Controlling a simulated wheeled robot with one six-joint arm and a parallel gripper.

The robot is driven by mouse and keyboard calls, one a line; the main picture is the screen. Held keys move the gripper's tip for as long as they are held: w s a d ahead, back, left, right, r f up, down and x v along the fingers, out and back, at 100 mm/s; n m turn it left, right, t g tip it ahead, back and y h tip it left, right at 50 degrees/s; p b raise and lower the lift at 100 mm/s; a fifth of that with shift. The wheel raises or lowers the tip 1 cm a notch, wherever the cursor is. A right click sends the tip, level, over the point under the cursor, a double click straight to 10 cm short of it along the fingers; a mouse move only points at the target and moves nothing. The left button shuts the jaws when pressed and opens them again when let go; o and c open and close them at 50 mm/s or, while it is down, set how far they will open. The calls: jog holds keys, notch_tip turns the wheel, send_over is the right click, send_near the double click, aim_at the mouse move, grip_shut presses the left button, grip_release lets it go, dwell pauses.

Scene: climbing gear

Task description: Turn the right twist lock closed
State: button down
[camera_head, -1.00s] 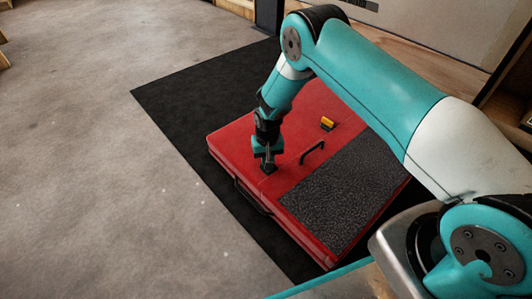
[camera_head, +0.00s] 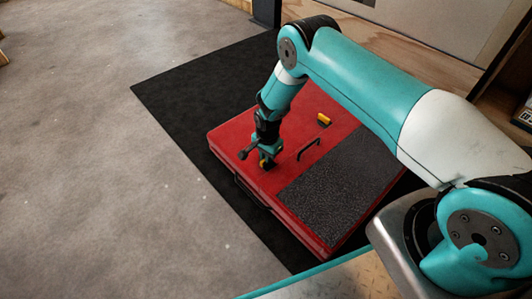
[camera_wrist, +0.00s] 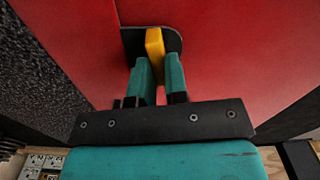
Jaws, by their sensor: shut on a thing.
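A red case (camera_head: 235,135) lies flat on a black mat, with a dark textured panel (camera_head: 335,190) on its lid. My gripper (camera_head: 266,160) points down at the lid's near-left part. In the wrist view, its teal fingers (camera_wrist: 157,70) are shut on the yellow handle of a twist lock (camera_wrist: 154,42), one on each side. The lock sits on a dark base plate on the red lid. Its lower part is hidden by the fingers. A second yellow twist lock (camera_head: 324,120) stands free toward the far right of the lid.
A black carry handle (camera_head: 308,148) rises from the lid between the two locks. The black mat (camera_head: 185,90) surrounds the case, with bare concrete floor (camera_head: 80,150) to the left. Wooden furniture stands at the upper right.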

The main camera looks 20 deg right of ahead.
jog(key=shift+m, duration=0.9)
jog(key=c, duration=1.1)
grip_release()
jog(key=shift+c, duration=0.2)
notch_tip(320, 180, up, 18)
jog(key=p, duration=0.8)
jog(key=shift+f, duration=0.25)
